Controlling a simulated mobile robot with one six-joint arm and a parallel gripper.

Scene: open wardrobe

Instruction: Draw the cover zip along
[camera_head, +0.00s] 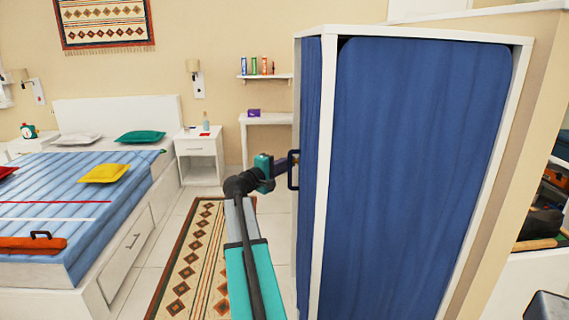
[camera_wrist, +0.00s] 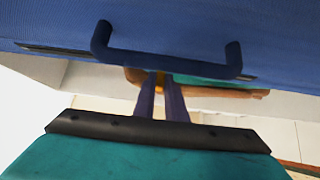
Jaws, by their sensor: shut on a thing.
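The blue cover (camera_head: 420,150) hangs on the white wardrobe frame, and its side panel (camera_head: 311,110) faces my arm. My gripper (camera_head: 290,159) reaches this side beside a dark loop handle (camera_head: 293,172). In the wrist view the blue cloth (camera_wrist: 180,25) fills the top, with the handle (camera_wrist: 165,63) across it. My two narrow fingers (camera_wrist: 160,84) are shut on a small orange piece (camera_wrist: 159,88), which seems to be the zip pull. It is mostly hidden between them. A dark strip (camera_wrist: 45,48), perhaps the zip, runs along the cloth's lower edge.
A bed (camera_head: 60,210) with cushions stands at the left, beside a nightstand (camera_head: 200,150). A patterned rug (camera_head: 190,265) lies on the floor between bed and wardrobe. A white desk (camera_head: 262,119) and a shelf (camera_head: 262,76) are behind my gripper. Open floor surrounds the rug.

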